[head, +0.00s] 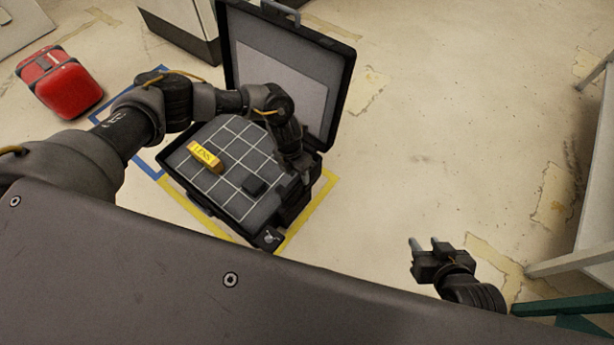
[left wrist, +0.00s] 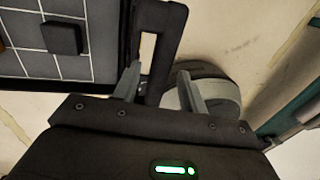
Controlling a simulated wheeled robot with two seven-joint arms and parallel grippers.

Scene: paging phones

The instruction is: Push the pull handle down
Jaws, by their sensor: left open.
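An open black case (head: 344,92) lies on the floor with its lid up. In the left wrist view, the black pull handle (left wrist: 168,30) is a loop with a narrow slot, standing out at the case's side. My left gripper (left wrist: 158,70) is open, with one grey finger on each side of the handle's bar. I cannot tell whether the fingers touch it. In the head view, my left arm reaches over the case and its gripper is at the right side, largely hiding the handle. My right gripper (head: 426,243) is open and empty above the floor, right of the case.
The case's gridded tray (head: 226,138) holds a yellow box (head: 205,157) and a small dark block (head: 254,187). A red bag (head: 60,83) lies at the left. A white cabinet (head: 180,20) stands behind the case. A table (head: 592,200) stands at the right edge; the floor between is clear.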

